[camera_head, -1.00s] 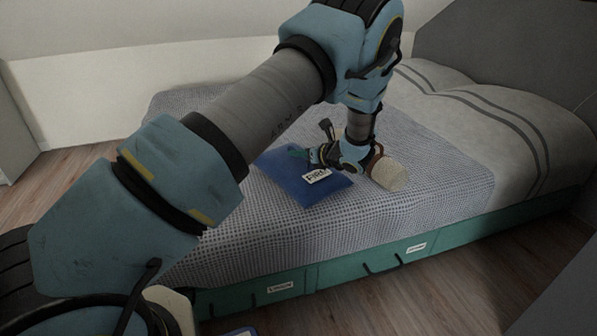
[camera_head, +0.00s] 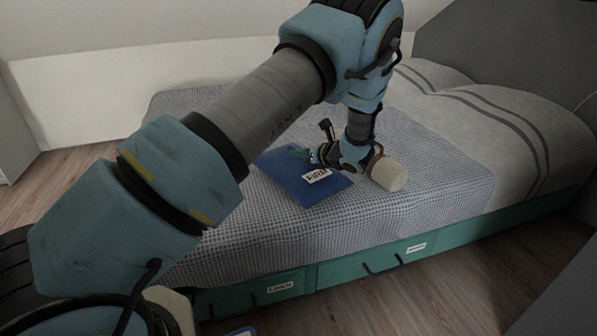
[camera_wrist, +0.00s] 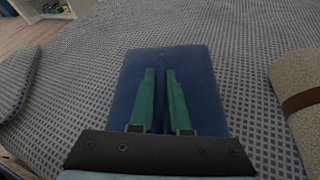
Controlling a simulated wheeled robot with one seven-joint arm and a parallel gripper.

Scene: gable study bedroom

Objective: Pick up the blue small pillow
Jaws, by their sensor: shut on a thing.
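The blue small pillow (camera_head: 306,190) lies flat on the bed's patterned blanket, with a white "FIRM" label on it. In the wrist view the pillow (camera_wrist: 195,70) fills the middle, under and around the fingers. My gripper (camera_head: 298,152) is low over the pillow's far part. Its two green fingers (camera_wrist: 162,75) are close together and shut on the pillow, with a small fold of blue fabric between them. I cannot tell whether the pillow is raised off the blanket. My wrist hides part of the pillow in the head view.
A beige roll cushion with a brown band (camera_head: 390,174) lies right of the pillow, also in the wrist view (camera_wrist: 301,85). A grey cushion (camera_wrist: 15,75) shows at left there. Striped grey pillows (camera_head: 490,120) are at the headboard. Green drawers (camera_head: 330,272) line the bed's front.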

